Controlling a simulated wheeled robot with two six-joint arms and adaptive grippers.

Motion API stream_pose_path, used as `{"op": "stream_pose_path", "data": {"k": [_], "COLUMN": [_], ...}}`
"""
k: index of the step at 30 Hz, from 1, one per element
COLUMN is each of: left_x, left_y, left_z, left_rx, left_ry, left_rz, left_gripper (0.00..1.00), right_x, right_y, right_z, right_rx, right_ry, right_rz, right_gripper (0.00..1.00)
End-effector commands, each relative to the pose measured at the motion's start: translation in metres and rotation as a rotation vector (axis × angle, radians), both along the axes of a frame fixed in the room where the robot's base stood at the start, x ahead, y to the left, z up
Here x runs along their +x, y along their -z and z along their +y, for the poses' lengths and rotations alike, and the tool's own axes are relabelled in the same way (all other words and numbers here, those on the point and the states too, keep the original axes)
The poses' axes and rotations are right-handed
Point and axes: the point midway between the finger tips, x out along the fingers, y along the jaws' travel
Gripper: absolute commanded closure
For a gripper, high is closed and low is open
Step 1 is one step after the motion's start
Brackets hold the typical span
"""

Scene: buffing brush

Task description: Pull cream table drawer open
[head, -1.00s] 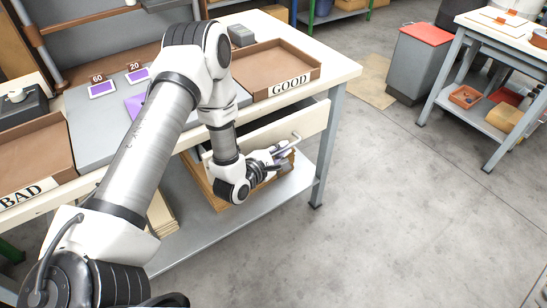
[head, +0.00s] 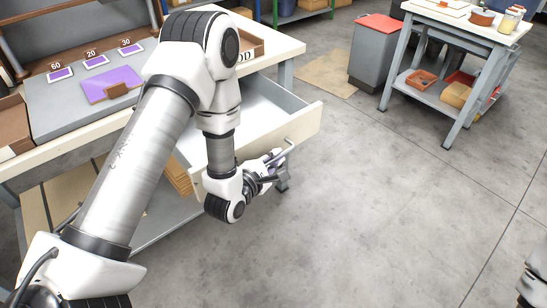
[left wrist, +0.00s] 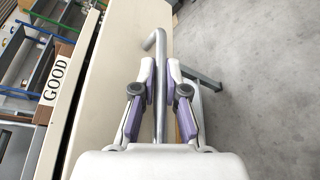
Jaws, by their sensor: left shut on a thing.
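The cream table (head: 90,132) stands at the left in the head view. Its drawer (head: 302,125) is pulled out, and its pale grey inside shows. In the left wrist view the cream drawer front (left wrist: 115,70) runs along the left of the gripper. My left gripper (head: 277,160) is at the drawer front, with its fingers around the metal bar handle (head: 289,148). In the left wrist view the purple-padded fingers (left wrist: 161,90) lie on both sides of the handle (left wrist: 160,50). My left arm hides part of the drawer. My right gripper does not show clearly.
A GOOD tray (head: 251,48) and a purple plate (head: 112,85) are on the table top. A grey bin with a red lid (head: 377,50) and another work table (head: 470,25) stand at the right. The floor in front of the drawer is clear.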

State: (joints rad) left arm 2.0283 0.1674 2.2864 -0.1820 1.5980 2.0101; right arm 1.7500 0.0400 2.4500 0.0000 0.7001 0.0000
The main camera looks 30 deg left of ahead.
Motion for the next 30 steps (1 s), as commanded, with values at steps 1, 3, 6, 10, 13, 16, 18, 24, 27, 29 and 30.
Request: {"op": "stream_pose_path", "data": {"k": [1,3,6,10,13,16,18,24,27,29,30], "left_x": [0.000,0.000,0.000,0.000,0.000,0.000,0.000,0.001,0.001,0.001,0.001], "left_y": [0.001,0.001,0.001,0.001,0.000,0.000,0.000,-0.023,-0.049,-0.064,-0.073], "left_z": [0.000,0.000,0.000,0.000,0.000,0.000,0.000,0.000,0.000,0.000,0.000], "left_rx": [0.000,-0.001,0.000,0.000,0.000,0.000,0.000,0.000,-0.001,-0.002,-0.002], "left_ry": [0.000,0.000,0.000,0.001,0.001,0.001,0.000,0.000,-0.001,-0.002,-0.002], "left_rz": [0.002,0.002,0.002,0.002,0.001,0.001,0.000,-0.004,-0.009,-0.010,-0.010], "left_gripper": [1.00,1.00,1.00,0.63,0.63,0.63,0.63,0.63,0.63,0.63,0.63], "right_x": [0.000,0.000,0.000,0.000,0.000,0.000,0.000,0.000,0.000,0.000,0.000], "right_y": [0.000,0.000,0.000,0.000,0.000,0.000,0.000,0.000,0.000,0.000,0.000], "right_z": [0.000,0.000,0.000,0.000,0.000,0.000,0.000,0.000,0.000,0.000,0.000], "right_rx": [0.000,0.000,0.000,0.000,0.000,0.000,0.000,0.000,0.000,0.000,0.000], "right_ry": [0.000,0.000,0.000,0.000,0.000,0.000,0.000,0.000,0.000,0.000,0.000], "right_rz": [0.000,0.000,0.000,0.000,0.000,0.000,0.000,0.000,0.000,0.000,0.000], "right_gripper": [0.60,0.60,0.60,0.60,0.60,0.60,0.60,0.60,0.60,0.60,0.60]}}
